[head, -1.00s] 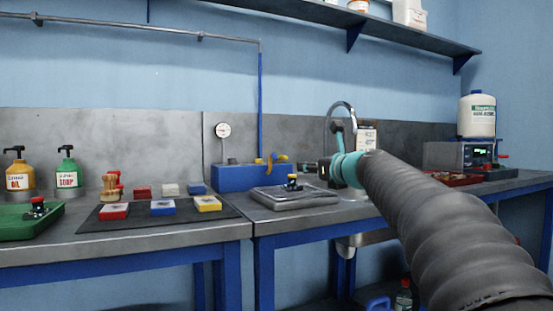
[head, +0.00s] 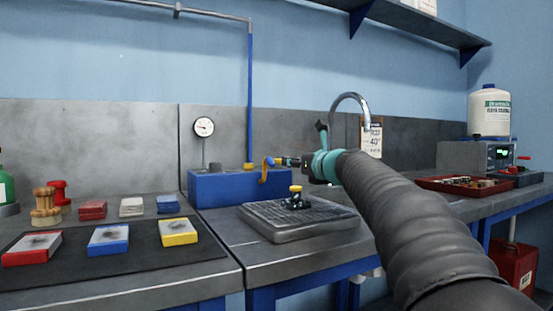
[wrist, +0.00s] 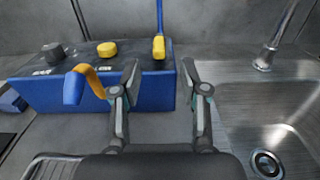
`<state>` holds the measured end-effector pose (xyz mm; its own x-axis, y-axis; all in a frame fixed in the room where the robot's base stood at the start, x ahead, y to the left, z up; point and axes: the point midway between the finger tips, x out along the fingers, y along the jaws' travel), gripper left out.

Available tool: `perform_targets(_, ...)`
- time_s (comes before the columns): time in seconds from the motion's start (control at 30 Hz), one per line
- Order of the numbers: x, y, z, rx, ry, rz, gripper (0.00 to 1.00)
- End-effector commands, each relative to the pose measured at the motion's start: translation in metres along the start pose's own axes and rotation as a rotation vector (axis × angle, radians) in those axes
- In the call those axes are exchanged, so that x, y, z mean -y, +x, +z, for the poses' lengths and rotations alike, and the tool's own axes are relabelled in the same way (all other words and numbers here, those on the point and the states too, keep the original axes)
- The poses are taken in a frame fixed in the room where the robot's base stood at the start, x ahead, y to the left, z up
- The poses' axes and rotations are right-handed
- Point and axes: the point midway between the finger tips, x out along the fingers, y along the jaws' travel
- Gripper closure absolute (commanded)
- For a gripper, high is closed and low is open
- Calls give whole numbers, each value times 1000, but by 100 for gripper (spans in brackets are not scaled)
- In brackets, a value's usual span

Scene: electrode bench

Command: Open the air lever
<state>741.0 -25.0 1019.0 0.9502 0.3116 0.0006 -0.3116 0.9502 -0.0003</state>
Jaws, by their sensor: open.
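A blue box (head: 225,187) stands at the back of the bench and shows close up in the wrist view (wrist: 140,92). Its top carries a dark knob (wrist: 52,53), a yellow knob (wrist: 107,49) and a yellow piece (wrist: 158,48) with a blue rod rising from it. A curved yellow lever with a blue end (wrist: 75,87) sticks out at its front. I cannot tell which part is the air lever. My gripper (wrist: 161,66) is open and empty, its fingers in front of the box's right part, the yellow piece between them in view. In the head view my arm hides part of it.
A metal sink (wrist: 265,125) and faucet (head: 352,100) lie to the right. A grey tray (head: 300,224) with a small device stands before the box. Coloured blocks lie on a dark mat (head: 130,255) at left. A gauge (head: 204,127) stands behind the box.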

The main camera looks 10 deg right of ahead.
Motion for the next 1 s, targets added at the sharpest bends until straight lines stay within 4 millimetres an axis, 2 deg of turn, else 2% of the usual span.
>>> perform_targets(0.03, -1, 11, 0, -2, 1, 3, 56)
perform_targets(0.3, 0, 59, 0, -2, 1, 2, 56)
perform_targets(0.53, 2, 94, 1, -1, 0, -2, 56)
perform_targets(0.7, 2, 109, 0, -2, 0, -2, 56)
perform_targets(1.0, 2, 116, -1, -1, 0, -3, 56)
